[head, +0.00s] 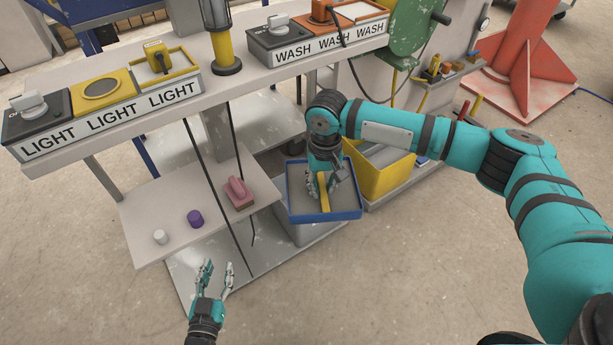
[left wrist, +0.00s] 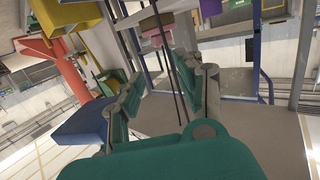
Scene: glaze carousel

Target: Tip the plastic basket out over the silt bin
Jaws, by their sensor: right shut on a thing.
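The plastic basket (head: 353,212) is a shallow box with a blue rim and a grey inside, and a yellow bar handle (head: 323,192) across its middle. My right gripper (head: 321,187) is shut on that handle from above. The basket looks about level, open side up. A grey bin (head: 308,234) shows below it; I cannot tell whether they touch. A yellow bin (head: 385,178) stands just right of the basket; no label shows which is the silt bin. The basket's blue side also shows in the left wrist view (left wrist: 82,126). My left gripper (head: 216,272) is open and empty.
A low shelf (head: 150,207) holds a pink block (head: 237,192), a purple cylinder (head: 195,218) and a white cylinder (head: 160,237). The upper counter (head: 192,58) carries the LIGHT and WASH control boxes. Dark cables hang in front of the shelf. The floor in front is clear.

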